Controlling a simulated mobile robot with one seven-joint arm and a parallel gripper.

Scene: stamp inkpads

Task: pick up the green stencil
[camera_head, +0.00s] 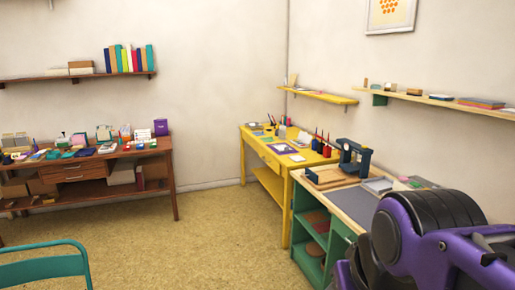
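I cannot tell which item is the green stencil at this distance. A small flat greenish piece (260,133) lies at the back left of the yellow table (270,158). Another small green item (416,183) lies on the green workbench at the right, close to a pink one. Several teal and green items also lie among the clutter on the brown desk (75,170) at the left. My purple and black arm fills the bottom right corner and hides part of the workbench. My gripper's fingers do not show.
The green workbench (311,230) carries a dark blue press (353,155) and a grey tray (377,185). A teal chair (45,268) stands at the bottom left. The tan floor (190,245) between the chair and workbench is clear. Wall shelves hold books and small items.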

